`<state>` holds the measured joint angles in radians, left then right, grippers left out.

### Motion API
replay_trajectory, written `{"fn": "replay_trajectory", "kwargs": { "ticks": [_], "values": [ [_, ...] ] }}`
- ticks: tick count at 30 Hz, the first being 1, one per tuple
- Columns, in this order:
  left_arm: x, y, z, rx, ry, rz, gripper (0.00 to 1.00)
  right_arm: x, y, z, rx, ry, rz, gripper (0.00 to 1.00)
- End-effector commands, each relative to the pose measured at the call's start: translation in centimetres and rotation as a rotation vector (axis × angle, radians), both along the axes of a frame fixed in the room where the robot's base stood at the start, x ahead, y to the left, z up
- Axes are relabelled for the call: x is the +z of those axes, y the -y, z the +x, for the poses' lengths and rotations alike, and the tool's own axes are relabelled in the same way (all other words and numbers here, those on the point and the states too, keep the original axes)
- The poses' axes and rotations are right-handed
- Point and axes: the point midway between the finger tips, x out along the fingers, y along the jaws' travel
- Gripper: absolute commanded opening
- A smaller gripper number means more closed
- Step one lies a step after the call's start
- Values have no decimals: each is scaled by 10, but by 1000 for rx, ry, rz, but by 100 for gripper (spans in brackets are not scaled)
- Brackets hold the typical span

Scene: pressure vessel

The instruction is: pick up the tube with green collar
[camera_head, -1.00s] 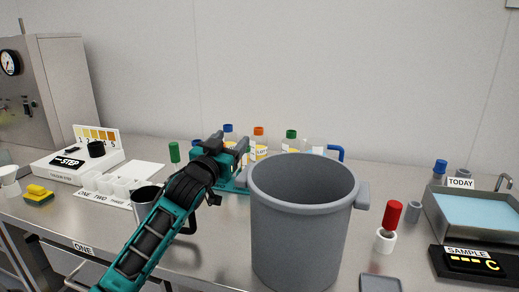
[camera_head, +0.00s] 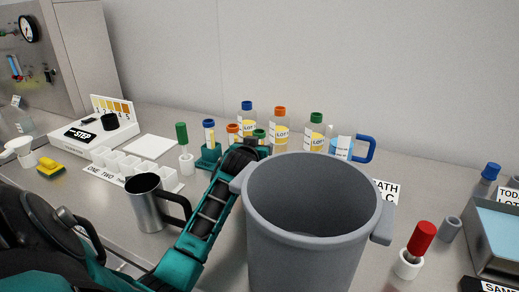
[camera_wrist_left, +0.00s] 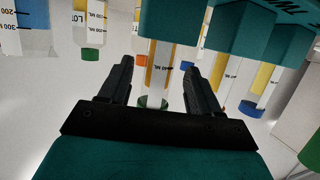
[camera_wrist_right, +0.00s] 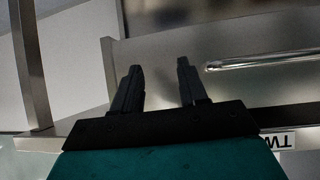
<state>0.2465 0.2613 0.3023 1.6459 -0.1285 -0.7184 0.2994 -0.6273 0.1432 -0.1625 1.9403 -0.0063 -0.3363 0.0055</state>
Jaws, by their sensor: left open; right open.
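The tube with the green collar (camera_head: 259,134) stands in the teal rack (camera_head: 208,160), behind the grey pot. The left wrist view is upside down and shows its clear body with a yellow band, and the green collar (camera_wrist_left: 152,103) lower down. My left gripper (camera_wrist_left: 158,66) is open, its fingers on either side of this tube in the picture; I cannot tell whether they touch it. In the head view my left gripper (camera_head: 252,147) is beside the rack, partly hidden by the pot. My right gripper (camera_wrist_right: 157,72) is open and empty near metal panels.
Tubes with a blue collar (camera_head: 208,124) and an orange collar (camera_head: 232,128) share the rack. Several capped bottles (camera_head: 279,125) stand behind. The large grey pot (camera_head: 305,240) stands close right of my left arm, a steel mug (camera_head: 146,205) to its left.

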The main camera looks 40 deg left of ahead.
Motion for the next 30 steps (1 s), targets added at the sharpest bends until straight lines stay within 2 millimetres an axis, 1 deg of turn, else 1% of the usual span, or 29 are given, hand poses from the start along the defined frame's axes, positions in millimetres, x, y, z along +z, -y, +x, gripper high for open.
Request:
{"fn": "replay_trajectory", "kwargs": {
  "ticks": [1, 3, 7, 12, 18, 20, 30],
  "values": [
    [-3, -2, 7, 0, 0, 0, 63, 0, 0, 0, 0, -1, 0, 43],
    [-8, -5, 14, 0, -1, 0, 63, 0, 0, 0, 1, -1, 0, 43],
    [-10, -12, 24, 0, 1, 0, 63, 1, 0, 0, 1, -1, 0, 43],
    [-13, -15, 29, 0, 1, 0, 63, 1, 0, 0, 1, -1, 0, 43],
    [-13, -14, 30, 0, 2, 1, 63, 1, 0, 0, 1, 0, 1, 43],
    [-13, -14, 29, 0, 2, 1, 58, 1, 0, 0, 1, 0, 1, 43],
    [-13, -14, 29, 0, 1, 0, 26, 2, 0, 1, 1, 2, 0, 43]
  ]
}}
